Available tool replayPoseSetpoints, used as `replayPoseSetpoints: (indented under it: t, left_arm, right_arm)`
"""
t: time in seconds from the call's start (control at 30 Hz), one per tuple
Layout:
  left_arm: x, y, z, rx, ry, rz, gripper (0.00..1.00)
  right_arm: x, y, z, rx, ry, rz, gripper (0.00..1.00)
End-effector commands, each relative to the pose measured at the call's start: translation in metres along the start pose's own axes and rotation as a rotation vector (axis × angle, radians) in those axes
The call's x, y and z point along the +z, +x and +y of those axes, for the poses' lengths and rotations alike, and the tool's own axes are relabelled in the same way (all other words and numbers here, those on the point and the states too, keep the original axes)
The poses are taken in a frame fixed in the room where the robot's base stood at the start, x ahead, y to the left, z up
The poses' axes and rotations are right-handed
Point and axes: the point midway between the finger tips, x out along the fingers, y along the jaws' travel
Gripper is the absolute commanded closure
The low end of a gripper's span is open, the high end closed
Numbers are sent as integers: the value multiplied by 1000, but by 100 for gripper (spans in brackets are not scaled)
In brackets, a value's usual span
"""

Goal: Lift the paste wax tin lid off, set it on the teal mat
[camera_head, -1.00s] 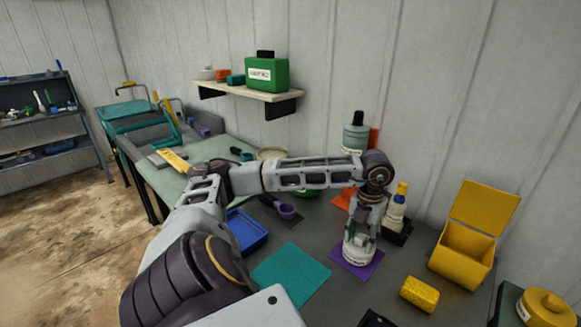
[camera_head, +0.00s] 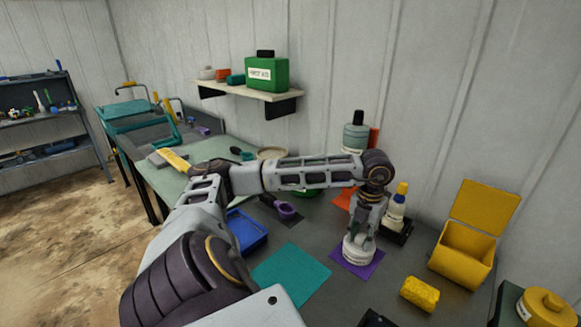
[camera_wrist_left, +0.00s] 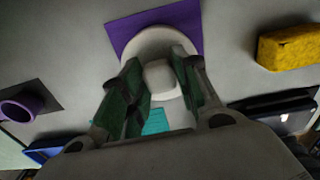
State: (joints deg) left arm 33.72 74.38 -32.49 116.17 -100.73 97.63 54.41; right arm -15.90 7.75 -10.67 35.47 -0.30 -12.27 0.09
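The pale round paste wax tin (camera_head: 358,254) stands upright on a purple mat (camera_head: 376,262), with its lid on top. In the left wrist view the pale lid (camera_wrist_left: 132,47) has a rounded knob (camera_wrist_left: 160,78) in its middle. My left gripper (camera_head: 361,238) points down at the lid. In the wrist view its green-padded fingers (camera_wrist_left: 158,72) stand on both sides of the knob and appear to touch it. The teal mat (camera_head: 290,277) lies bare, left of the tin; a bit of teal (camera_wrist_left: 155,121) shows between the fingers. My right gripper is not in view.
A blue tray (camera_head: 246,232) and a purple scoop (camera_head: 286,210) lie left, beyond the teal mat. A yellow sponge (camera_head: 419,294) and an open yellow box (camera_head: 462,252) stand right. A glue bottle (camera_head: 396,208) is behind the tin.

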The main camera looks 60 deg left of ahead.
Motion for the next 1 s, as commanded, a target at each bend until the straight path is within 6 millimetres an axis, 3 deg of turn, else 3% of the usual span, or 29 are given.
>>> replayPoseSetpoints:
  t: [0.03, 0.2, 1.0]
  left_arm:
    - [0, 0, 0, 0, 0, 0, 79]
    - [0, 0, 0, 0, 0, 0, 100]
    - [0, -5, 0, 0, 0, 0, 100]
  right_arm:
    - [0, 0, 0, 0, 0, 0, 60]
    - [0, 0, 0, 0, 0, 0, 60]
    - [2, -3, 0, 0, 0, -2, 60]
